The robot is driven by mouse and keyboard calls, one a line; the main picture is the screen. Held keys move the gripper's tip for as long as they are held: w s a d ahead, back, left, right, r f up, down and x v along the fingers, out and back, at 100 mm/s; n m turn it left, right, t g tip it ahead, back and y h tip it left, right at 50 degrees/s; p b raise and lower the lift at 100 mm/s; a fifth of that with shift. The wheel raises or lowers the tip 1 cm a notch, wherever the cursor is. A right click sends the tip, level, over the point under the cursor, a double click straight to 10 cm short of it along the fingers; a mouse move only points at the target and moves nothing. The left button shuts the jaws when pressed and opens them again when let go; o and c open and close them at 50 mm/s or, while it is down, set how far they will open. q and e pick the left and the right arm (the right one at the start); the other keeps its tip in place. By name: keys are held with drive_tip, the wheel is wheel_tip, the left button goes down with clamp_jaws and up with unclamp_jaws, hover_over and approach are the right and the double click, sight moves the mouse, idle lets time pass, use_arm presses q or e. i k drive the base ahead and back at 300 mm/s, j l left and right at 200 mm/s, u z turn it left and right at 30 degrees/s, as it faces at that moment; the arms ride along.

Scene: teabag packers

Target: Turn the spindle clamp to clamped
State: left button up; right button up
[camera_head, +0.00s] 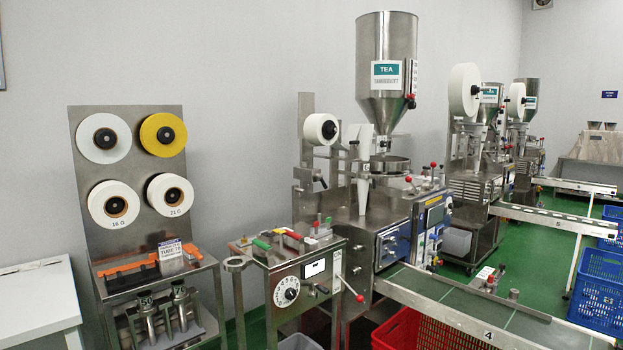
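The nearest tea packing machine (350,215) stands in the middle, with a steel hopper (387,40) labelled TEA on top. A white paper roll (316,129) sits on a spindle at its upper left, with a dark hub (328,130) at the roll's centre. This hub may be the spindle clamp; its clamped or unclamped state is too small to tell. A black-knobbed lever (322,180) shows below the roll. Neither of my grippers is in view.
A steel rack (125,185) at left holds several rolls, one yellow (163,134). A small bench with a dial (287,292) stands before the machine. A conveyor (470,305) runs right above a red crate (420,332). Blue crates (598,300) stand at right. Green floor shows between machines.

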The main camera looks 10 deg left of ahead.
sight(319, 177)
drive_tip(key=i+u, duration=0.1)
drive_tip(key=i, duration=0.8)
drive_tip(key=i+l, duration=0.6)
drive_tip(key=i+l+z, duration=0.1)
drive_tip(key=i+l, duration=0.5)
drive_tip(key=i, duration=0.15)
